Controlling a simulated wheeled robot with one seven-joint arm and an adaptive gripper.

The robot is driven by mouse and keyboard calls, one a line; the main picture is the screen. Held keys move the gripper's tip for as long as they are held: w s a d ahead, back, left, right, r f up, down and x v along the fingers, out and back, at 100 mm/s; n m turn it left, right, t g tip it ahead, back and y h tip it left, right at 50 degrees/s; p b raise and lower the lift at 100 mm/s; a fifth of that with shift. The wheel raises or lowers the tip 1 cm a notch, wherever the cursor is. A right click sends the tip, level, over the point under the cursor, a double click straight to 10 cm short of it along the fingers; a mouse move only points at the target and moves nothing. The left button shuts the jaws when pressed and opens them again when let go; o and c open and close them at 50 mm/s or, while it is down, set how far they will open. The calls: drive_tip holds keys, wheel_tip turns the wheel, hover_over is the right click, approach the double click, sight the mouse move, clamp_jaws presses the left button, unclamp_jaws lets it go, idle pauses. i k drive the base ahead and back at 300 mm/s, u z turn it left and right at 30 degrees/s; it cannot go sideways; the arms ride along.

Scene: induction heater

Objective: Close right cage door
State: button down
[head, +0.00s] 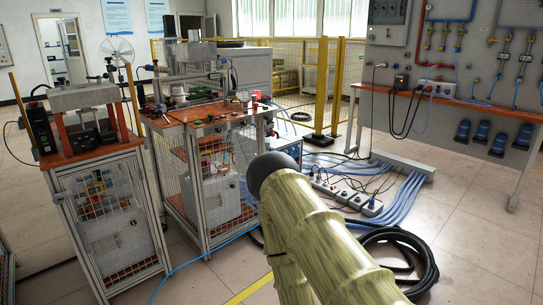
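Two wheeled-looking workbenches with wire-mesh cages under their tops stand at the left and centre of the head view. The right-hand workbench's cage (183,196) has mesh sides in a grey metal frame, and a grey box shows inside it. My arm covers part of its right side. I cannot tell which panel is the door, or whether it is open. My pale yellow, ribbed arm reaches up from the lower right and has a dark round end. No gripper fingers show.
The left workbench's cage (112,240) holds white boxes. Power strips (345,193) and blue cables cover the floor right of centre, with a coiled black hose (428,262) nearer. A wall panel with an orange shelf (440,97) stands at right. Lower-right floor is fairly clear.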

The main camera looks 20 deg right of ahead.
sight(197, 146)
drive_tip(key=z, duration=0.6)
drive_tip(key=i, duration=0.5)
drive_tip(key=z, duration=0.8)
drive_tip(key=i, duration=0.7)
drive_tip(key=u, duration=0.55)
drive_tip(key=i, duration=0.85)
drive_tip(key=u, duration=0.8)
